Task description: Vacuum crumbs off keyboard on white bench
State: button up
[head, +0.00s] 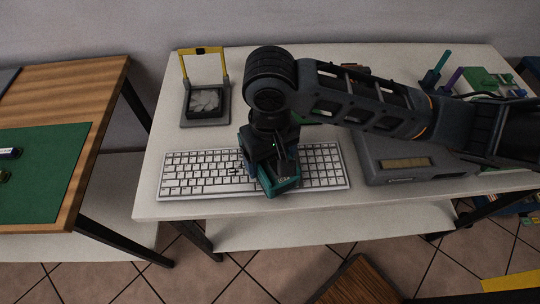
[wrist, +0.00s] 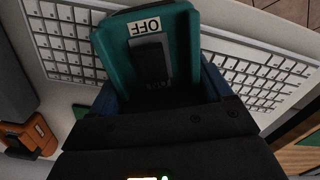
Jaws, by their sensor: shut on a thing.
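The white keyboard (head: 205,174) lies flat on the white bench (head: 165,142) near its front edge. My gripper (head: 272,172) is shut on a teal and dark handheld vacuum (head: 281,186) over the right half of the keyboard. In the wrist view the vacuum (wrist: 185,50) shows a dark switch and a label reading OFF, with the keyboard (wrist: 255,75) behind it. I cannot tell whether its nozzle touches the keys. Small dark specks, perhaps crumbs, show on the keys just left of the vacuum (head: 237,168). The keys under the vacuum are hidden.
A grey device (head: 410,163) stands right of the keyboard. Pens and green items (head: 480,80) are at the back right. An orange-brown object (wrist: 28,137) shows in the wrist view. A wooden table (head: 95,85) stands left, across a gap.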

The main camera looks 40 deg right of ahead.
jog(key=shift+w+a, duration=0.15)
jog(key=shift+w+a+p, duration=0.5)
jog(key=shift+a, duration=0.25)
jog(key=shift+a, duration=0.1)
jog(key=shift+w+a+p, duration=0.45)
jog(key=shift+w+a, duration=0.2)
jog(key=shift+a, duration=0.2)
jog(key=shift+a, duration=0.1)
dwell(0.3)
jog(key=shift+w+a+p, duration=0.5)
jog(key=shift+w+a, duration=0.2)
jog(key=shift+a, duration=0.1)
dwell(0.5)
notch_tip(320, 180, up, 3)
jog(key=p, duration=0.2)
jog(key=shift+f+p, duration=0.1)
jog(key=shift+p, duration=0.25)
jog(key=shift+r, duration=2.15)
